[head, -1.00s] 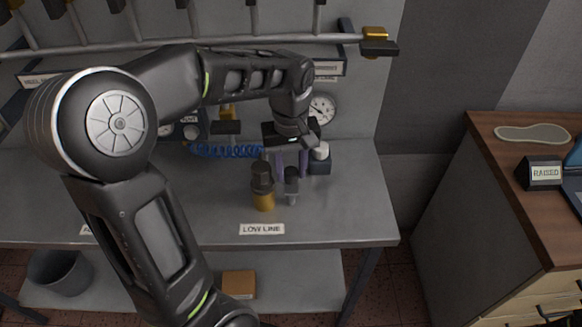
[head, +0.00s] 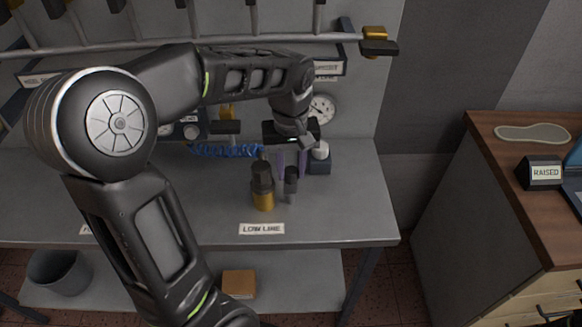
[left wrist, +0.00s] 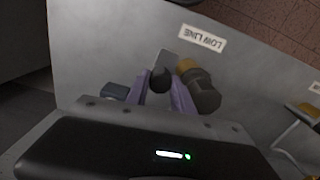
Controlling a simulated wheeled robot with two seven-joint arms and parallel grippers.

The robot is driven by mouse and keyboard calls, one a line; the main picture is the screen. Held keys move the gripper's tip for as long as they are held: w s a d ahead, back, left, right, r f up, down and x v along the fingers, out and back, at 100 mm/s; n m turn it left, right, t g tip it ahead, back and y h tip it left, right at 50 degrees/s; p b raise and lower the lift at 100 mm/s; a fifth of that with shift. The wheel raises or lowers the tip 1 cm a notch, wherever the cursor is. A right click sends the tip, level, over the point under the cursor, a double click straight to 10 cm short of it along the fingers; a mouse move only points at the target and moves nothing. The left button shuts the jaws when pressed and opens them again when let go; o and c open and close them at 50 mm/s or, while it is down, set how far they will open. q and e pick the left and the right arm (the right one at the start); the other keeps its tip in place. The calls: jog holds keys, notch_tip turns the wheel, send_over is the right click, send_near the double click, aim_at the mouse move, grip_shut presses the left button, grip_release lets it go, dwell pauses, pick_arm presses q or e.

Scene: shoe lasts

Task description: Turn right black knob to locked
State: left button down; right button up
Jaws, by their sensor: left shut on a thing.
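The right black knob (head: 291,174) sits on a small grey post standing on the bench, behind the LOW LINE label. Beside it on the left is a yellow-based fitting with a dark top (head: 262,184). My left gripper (head: 291,166) reaches down from above with its purple fingers at the right knob. In the left wrist view the fingers stand on both sides of the round black knob (left wrist: 159,78), and the gripper is shut on it. The yellow-based fitting (left wrist: 204,92) is close to one finger there. A locked marking cannot be made out. My right gripper is not in view.
The grey bench (head: 345,215) has free room at its right front, near the LOW LINE label (head: 262,229). A small dark block with a pale knob (head: 320,155) stands just behind the gripper. A gauge (head: 322,108) and blue coiled hose (head: 225,150) are at the back.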

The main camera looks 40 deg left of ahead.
pick_arm(q)
jog(key=m, duration=0.4)
jog(key=shift+m, duration=0.3)
jog(key=m, duration=0.9)
jog(key=shift+m, duration=1.8)
jog(key=c, duration=1.4)
grip_release()
jog(key=shift+o, duration=0.2)
